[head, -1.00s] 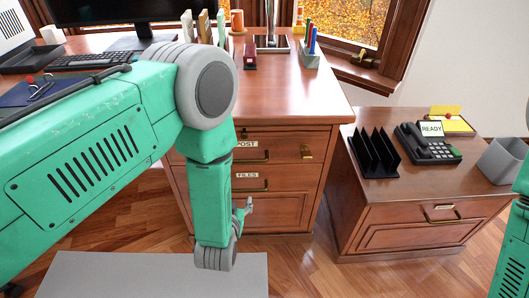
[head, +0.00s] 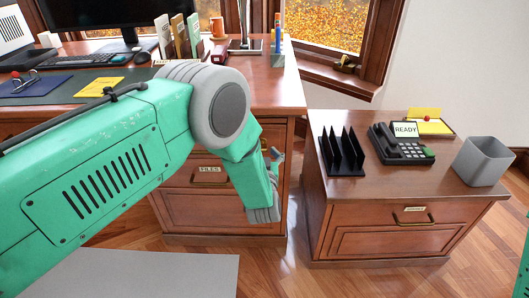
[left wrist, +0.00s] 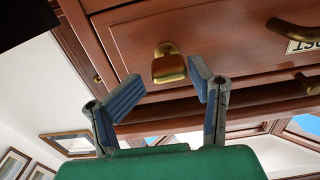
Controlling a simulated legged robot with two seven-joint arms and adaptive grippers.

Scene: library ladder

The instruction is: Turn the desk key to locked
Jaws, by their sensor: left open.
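The brass desk key (left wrist: 169,65) sits in a wooden drawer front (left wrist: 215,45) of the desk in the left wrist view. Its bow faces the camera; I cannot tell whether it stands at locked. My left gripper (left wrist: 165,83) is open, its two blue-padded fingers on either side of the key's line. In the head view my left gripper (head: 276,158) is at the desk's right front, partly hidden by my own wrist. My right gripper is out of view.
The desk (head: 215,212) has a FILES drawer with a brass handle. A lower cabinet (head: 385,240) to the right carries a black file rack (head: 342,155), a phone (head: 400,145) and a grey bin (head: 483,160). Wooden floor shows between desk and cabinet.

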